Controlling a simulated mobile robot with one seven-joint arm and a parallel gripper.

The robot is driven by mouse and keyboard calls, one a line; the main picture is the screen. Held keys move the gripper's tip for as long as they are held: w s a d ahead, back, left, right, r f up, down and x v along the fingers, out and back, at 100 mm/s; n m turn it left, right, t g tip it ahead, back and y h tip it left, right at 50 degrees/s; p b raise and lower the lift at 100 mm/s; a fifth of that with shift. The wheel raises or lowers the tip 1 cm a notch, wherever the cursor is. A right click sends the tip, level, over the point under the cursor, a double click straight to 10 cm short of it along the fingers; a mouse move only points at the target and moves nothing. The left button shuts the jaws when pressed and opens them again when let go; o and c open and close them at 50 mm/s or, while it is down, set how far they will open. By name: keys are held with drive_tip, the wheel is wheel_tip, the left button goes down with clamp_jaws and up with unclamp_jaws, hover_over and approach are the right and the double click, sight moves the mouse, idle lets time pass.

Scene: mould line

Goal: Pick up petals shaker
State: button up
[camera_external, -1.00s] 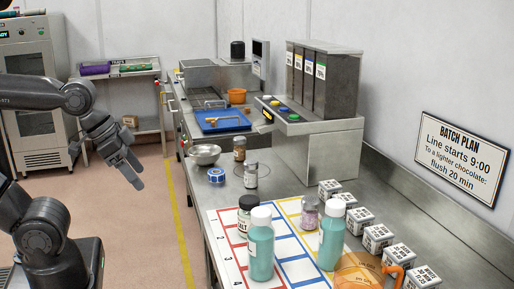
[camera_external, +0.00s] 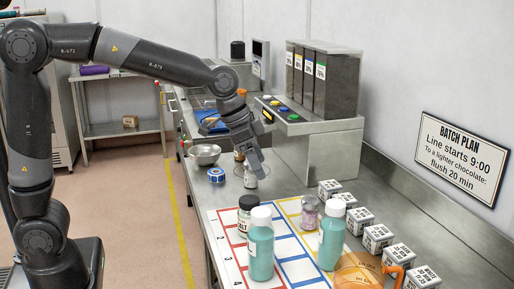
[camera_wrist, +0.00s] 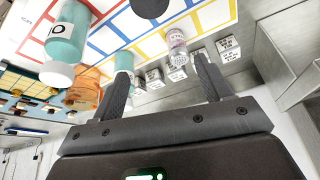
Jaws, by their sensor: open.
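A small clear shaker with pink contents (camera_external: 310,213), which looks like the petals shaker, stands upright on the grid mat (camera_external: 283,243); its label is too small to read. In the wrist view the pink shaker (camera_wrist: 177,46) shows beyond the fingers, closer to the right one. My gripper (camera_external: 256,168) is open and empty, over the bench to the left of and behind the shaker, apart from it. Both fingers (camera_wrist: 160,72) show spread in the wrist view.
A black-lidded jar (camera_external: 246,216) and two teal bottles (camera_external: 261,250) (camera_external: 331,240) stand on the mat near the shaker. White labelled cubes (camera_external: 361,221) line its right side. An orange jug (camera_external: 357,275) is in front.

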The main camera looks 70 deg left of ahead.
drive_tip(key=m, duration=0.1)
hover_over(308, 200)
drive_tip(key=s, duration=0.2)
wheel_tip(308, 200, down, 7)
drive_tip(key=x, duration=0.5)
drive_tip(key=shift+s+a+f, duration=0.1)
drive_tip(key=shift+a+f, duration=0.15)
drive_tip(key=shift+f, duration=0.2)
drive_tip(key=x, duration=0.4)
drive_tip(key=shift+s+a+f, duration=0.1)
drive_tip(key=shift+a+f, duration=0.05)
drive_tip(key=shift+a, duration=0.15)
drive_tip(key=shift+w+f+h, duration=0.2)
drive_tip(key=shift+f+h, duration=0.1)
drive_tip(key=shift+f, duration=0.05)
drive_tip(key=shift+c, duration=0.2)
drive_tip(key=c, duration=1.1)
